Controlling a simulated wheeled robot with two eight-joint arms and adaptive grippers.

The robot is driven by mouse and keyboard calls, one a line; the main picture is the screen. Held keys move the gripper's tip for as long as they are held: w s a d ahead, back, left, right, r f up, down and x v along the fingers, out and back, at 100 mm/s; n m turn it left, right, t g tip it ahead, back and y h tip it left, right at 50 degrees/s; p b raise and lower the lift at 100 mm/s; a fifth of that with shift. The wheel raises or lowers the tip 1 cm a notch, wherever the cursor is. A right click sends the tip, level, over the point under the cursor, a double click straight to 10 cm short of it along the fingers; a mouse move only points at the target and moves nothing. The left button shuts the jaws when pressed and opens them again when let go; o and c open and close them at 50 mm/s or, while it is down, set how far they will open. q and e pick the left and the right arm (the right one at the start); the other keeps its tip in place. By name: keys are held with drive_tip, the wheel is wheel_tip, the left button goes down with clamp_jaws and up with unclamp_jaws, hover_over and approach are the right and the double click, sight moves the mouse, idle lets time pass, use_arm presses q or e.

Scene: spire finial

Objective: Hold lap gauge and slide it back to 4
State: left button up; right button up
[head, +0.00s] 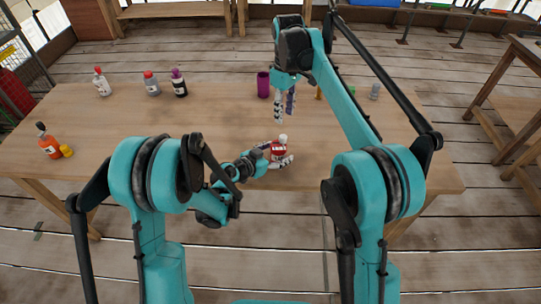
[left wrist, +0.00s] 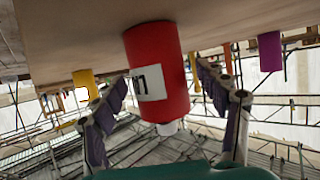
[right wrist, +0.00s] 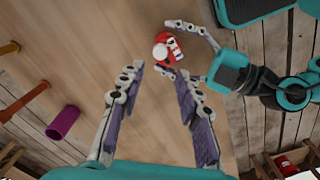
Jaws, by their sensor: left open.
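A red bottle (head: 278,154) with a white cap stands on the table near its front edge. In the left wrist view the red bottle (left wrist: 157,62) shows a white label with a dark mark. My left gripper (head: 284,158) is open, with its fingers either side of the bottle. My right gripper (head: 284,106) points down above the middle of the table, open and empty. In the right wrist view the bottle (right wrist: 170,55) is beyond its fingers, apart from them. I cannot make out which thing is the lap gauge, or any scale.
Several bottles (head: 179,83) stand at the back left. An orange bottle (head: 48,142) is at the left end. The left-middle tabletop is clear.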

use_arm(q)
drive_tip(key=shift+w+d+f, duration=0.15)
drive_tip(key=shift+w+d, duration=0.05)
drive_tip(key=shift+w, duration=0.1)
